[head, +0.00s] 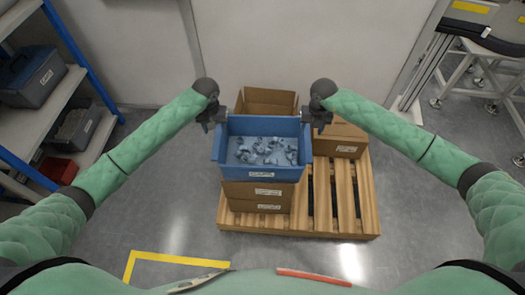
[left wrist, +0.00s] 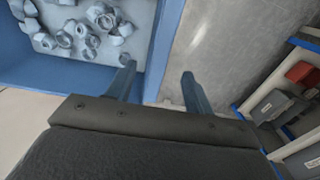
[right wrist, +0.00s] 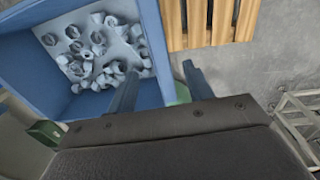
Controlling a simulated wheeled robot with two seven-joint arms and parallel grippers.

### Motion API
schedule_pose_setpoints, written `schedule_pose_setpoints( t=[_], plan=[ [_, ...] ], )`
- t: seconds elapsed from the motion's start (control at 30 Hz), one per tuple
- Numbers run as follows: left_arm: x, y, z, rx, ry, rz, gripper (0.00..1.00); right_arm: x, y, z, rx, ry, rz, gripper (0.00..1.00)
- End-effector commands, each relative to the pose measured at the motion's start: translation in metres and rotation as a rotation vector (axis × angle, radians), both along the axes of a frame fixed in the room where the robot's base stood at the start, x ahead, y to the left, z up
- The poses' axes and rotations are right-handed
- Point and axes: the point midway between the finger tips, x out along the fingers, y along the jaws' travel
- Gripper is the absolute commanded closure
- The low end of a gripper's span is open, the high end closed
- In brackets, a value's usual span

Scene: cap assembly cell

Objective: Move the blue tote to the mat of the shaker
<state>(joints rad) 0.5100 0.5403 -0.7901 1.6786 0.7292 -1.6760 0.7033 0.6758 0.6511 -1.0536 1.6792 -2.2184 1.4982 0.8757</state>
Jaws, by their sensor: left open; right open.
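The blue tote (head: 262,174) holds several grey caps and sits on top of stacked cardboard boxes (head: 255,195) on a wooden pallet. A white label is on its front. My left gripper (head: 214,122) is at the tote's left side, open, with one finger over the inside and one outside the wall in the left wrist view (left wrist: 158,74). My right gripper (head: 316,122) is open at the right side, its fingers likewise either side of the wall in the right wrist view (right wrist: 160,74). Contact with the walls cannot be told. No shaker or mat is recognisable.
The pallet (head: 345,205) has bare slats at right and another box (head: 340,140) behind. A shelf rack (head: 35,125) with grey bins stands left. A metal frame (head: 470,65) stands at the right back. A yellow floor line (head: 175,257) lies near my base; floor around is clear.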

Motion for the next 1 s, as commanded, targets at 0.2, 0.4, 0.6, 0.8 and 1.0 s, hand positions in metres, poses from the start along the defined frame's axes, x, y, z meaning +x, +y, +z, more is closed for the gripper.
schedule_pose_setpoints(
  t=[0.2, 0.4, 0.6, 0.8, 1.0],
  plan=[
    [-0.001, 0.0, -0.024, 0.001, 0.003, 0.0, 0.48, -0.001, 0.002, -0.024, 0.0, 0.001, 0.0, 0.49],
    [-0.001, 0.0, -0.052, 0.0, 0.003, 0.0, 0.48, -0.001, 0.003, -0.052, 0.0, 0.002, -0.001, 0.49],
    [0.0, 0.0, -0.07, 0.0, 0.001, 0.0, 0.48, 0.0, 0.004, -0.07, 0.0, 0.0, 0.0, 0.49],
    [0.0, 0.0, -0.076, 0.0, 0.0, 0.0, 0.48, 0.0, 0.004, -0.076, 0.0, 0.0, 0.0, 0.49],
    [0.0, 0.0, -0.076, 0.0, 0.0, 0.0, 0.48, 0.0, 0.004, -0.076, 0.0, 0.0, 0.0, 0.49]
  ],
)
